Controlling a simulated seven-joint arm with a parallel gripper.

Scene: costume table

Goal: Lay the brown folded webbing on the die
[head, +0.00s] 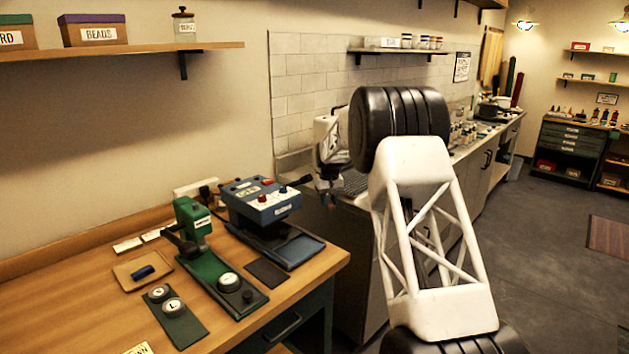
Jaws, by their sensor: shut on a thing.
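My gripper (329,196) hangs beyond the table's right end, beside the blue machine, pointing down. It is small and dark in this view. It is shut on a small reddish-brown thing, which looks like the brown folded webbing, but its shape is mostly hidden. A green hand press (193,220) stands on the wooden table, left of and nearer than my gripper. On its green base sits a round light-topped disc (229,281), which looks like the die. My gripper is well apart from it.
A dark green mat (186,332) holds two round lettered pieces. A blue machine (262,201) with red knobs stands behind the press. A dark square pad (267,273) lies beside the base.

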